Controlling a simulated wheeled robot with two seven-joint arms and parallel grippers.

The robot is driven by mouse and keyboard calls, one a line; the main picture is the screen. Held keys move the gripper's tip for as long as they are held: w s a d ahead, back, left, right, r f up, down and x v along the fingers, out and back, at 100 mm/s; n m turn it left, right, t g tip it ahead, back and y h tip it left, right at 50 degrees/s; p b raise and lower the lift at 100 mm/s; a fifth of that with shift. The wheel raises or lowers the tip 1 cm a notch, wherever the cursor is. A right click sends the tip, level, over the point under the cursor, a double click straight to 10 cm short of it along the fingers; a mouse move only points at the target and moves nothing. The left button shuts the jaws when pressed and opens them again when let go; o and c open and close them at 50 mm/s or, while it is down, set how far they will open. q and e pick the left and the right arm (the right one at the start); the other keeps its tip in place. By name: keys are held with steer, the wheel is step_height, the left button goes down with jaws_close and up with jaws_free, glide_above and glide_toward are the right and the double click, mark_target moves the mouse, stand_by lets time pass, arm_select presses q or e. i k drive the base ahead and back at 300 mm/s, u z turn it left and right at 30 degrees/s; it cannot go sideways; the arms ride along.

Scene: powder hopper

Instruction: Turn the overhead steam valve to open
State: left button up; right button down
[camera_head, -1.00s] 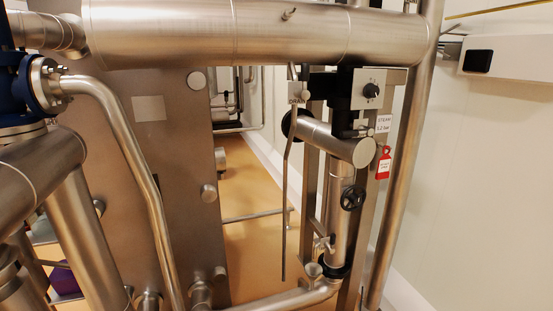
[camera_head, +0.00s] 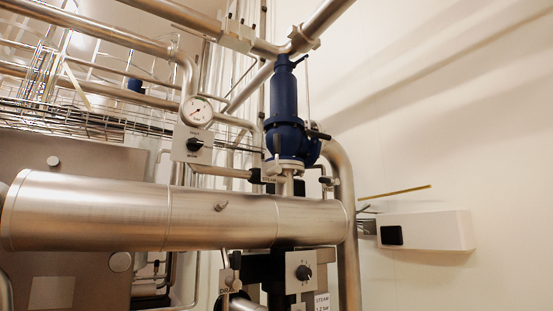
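A tall blue valve body (camera_head: 285,120) stands upright above the large horizontal steel pipe, right of centre. A second black knob (camera_head: 303,272) sits on a plate below the large pipe. I cannot tell for certain which of these is the steam valve's control, or its setting. Neither of my grippers is in view.
The large steel pipe (camera_head: 110,212) crosses the lower half. Overhead pipes (camera_head: 180,14) and a wire cable tray (camera_head: 60,118) fill the upper left. A white wall box (camera_head: 425,230) with a thin yellow rod (camera_head: 395,192) is at right. The wall beside it is bare.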

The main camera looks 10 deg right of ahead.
mark_target(276, 169)
steer(key=u, duration=0.95)
steer(key=k, duration=0.35)
steer(key=z, duration=0.1)
